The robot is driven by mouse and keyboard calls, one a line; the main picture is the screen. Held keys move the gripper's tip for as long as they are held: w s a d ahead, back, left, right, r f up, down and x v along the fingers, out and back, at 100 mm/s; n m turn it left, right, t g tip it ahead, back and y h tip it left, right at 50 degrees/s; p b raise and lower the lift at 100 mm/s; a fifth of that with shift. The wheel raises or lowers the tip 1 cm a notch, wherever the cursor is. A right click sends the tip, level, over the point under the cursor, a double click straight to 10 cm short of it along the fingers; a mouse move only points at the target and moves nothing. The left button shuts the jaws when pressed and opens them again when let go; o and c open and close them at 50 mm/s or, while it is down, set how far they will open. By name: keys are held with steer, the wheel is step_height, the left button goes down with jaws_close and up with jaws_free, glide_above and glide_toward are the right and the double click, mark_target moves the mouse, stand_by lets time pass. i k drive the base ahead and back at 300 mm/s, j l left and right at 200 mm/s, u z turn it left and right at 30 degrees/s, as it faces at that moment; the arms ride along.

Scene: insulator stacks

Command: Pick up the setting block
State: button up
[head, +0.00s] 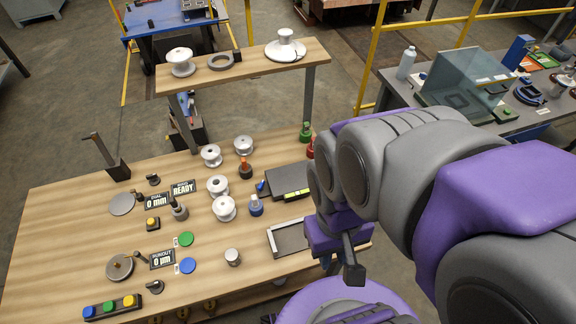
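No object carries a readable label as the setting block, so I cannot be sure which it is. A small silver-grey cylinder (233,257) stands upright on the wooden bench (70,240) near its front edge. A darker grey block with a narrow top (179,209) stands farther back, beside the display plates. My gripper (350,268) is at the bench's front right, to the right of the silver cylinder and apart from it. Nothing shows held in it. Its fingers are seen from behind and above, so its opening is unclear.
White spools (223,208) stand mid-bench near orange and blue bottles. A grey open tray (290,238) and a dark case (287,183) lie between them and my arm. A raised shelf (245,70) stands behind. The bench's left part is mostly clear.

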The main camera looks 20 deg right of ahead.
mark_target(232, 256)
steer(key=j+u, duration=0.3)
steer(key=k+j+u, duration=0.1)
steer(key=u, duration=0.15)
steer(key=k+j+z, duration=0.35)
steer(key=j, duration=0.25)
steer(key=k+j+z, duration=0.25)
steer(key=j+z, duration=0.15)
steer(key=j, duration=0.2)
steer(key=k+j+z, duration=0.35)
steer(key=k+j, duration=0.05)
steer(key=j, duration=0.05)
